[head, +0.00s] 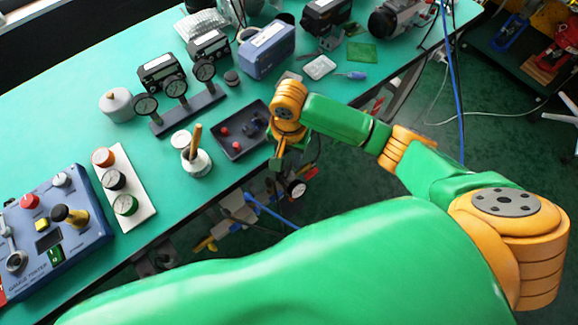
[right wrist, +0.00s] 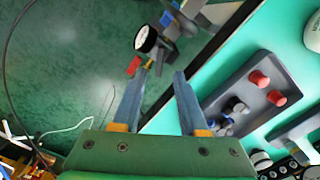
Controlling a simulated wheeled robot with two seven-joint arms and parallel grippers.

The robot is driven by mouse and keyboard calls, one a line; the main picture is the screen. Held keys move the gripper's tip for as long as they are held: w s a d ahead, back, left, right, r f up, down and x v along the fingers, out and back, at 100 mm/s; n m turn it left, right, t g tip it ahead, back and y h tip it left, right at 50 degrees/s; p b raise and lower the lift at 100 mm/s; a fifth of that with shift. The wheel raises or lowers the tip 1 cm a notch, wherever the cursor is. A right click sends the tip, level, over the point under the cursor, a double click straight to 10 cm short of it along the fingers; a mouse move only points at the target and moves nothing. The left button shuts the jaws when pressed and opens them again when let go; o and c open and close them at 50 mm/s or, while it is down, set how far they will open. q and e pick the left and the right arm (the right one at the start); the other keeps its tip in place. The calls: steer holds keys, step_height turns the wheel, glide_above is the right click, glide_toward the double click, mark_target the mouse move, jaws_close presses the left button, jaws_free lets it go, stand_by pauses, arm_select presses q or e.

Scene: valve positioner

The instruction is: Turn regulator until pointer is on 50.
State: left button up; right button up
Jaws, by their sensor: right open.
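A small round gauge with a white face and dark rim (head: 297,188) is just off the table's front edge, beside my right gripper (head: 279,164). In the right wrist view the gauge (right wrist: 146,38) sits beyond the fingertips, on a dark fitting with a red part (right wrist: 133,66) and a yellow part (right wrist: 149,64) near it. I take this fitting to be the regulator, but cannot tell which part turns. The pointer's reading is too small to tell. My right gripper (right wrist: 159,75) is open, with nothing seen between its fingers. My left gripper is not in view.
A dark tray (head: 236,151) with red and dark knobs lies by the table edge, close to my right gripper. A white pot (head: 196,162), a gauge stand (head: 188,110) and a blue tester box (head: 60,235) stand farther left. Green floor lies beyond the edge.

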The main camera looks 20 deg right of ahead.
mark_target(289, 169)
step_height(289, 169, down, 7)
steer(key=shift+d+b, duration=0.1)
steer(key=shift+b, duration=0.5)
jaws_close()
